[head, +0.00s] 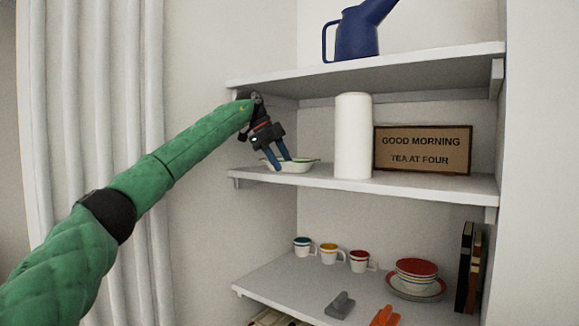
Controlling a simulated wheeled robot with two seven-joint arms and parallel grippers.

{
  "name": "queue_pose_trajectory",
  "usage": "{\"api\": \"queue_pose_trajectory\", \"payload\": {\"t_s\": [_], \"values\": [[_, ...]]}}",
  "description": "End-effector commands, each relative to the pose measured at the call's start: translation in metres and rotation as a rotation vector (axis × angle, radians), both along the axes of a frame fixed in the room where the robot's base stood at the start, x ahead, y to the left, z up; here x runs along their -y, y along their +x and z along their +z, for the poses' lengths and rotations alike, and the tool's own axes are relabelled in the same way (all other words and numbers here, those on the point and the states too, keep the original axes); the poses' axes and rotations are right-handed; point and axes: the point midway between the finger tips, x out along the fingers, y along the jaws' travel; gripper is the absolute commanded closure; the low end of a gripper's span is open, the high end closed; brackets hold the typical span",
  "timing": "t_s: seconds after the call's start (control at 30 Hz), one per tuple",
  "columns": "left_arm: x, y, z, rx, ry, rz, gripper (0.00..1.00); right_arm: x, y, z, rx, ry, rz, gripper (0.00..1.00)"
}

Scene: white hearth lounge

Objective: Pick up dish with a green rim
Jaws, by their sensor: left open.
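The white dish with a green rim (298,167) sits on the middle shelf, near its left end. My left gripper (280,163) is at the dish's left part, pointing down, with its two blue fingers apart. The fingers overlap the dish in the head view and hide part of it. I cannot tell whether they touch it or whether the rim lies between them. My right gripper is not in view.
A white cylinder (353,136) stands just right of the dish, with a framed sign (422,150) beside it. The upper shelf (420,64) holds a blue jug (357,36). The lower shelf (290,281) holds several cups, stacked red-rimmed dishes (416,269) and books (464,267).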

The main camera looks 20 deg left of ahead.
Motion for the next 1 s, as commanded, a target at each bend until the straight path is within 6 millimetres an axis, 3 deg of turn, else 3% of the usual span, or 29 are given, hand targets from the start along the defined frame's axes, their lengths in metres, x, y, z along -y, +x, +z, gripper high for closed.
{"api": "queue_pose_trajectory", "payload": {"t_s": [0.7,0.9,1.0], "values": [[-0.0002,0.0000,-0.0048,0.000,0.000,0.000,0.59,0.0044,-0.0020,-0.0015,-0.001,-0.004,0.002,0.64],[-0.0002,0.0000,-0.0048,0.000,0.000,0.000,0.98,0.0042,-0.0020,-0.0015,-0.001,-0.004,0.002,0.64],[-0.0001,0.0001,-0.0049,0.000,0.000,0.000,1.00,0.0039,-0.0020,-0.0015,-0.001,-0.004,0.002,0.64]]}}
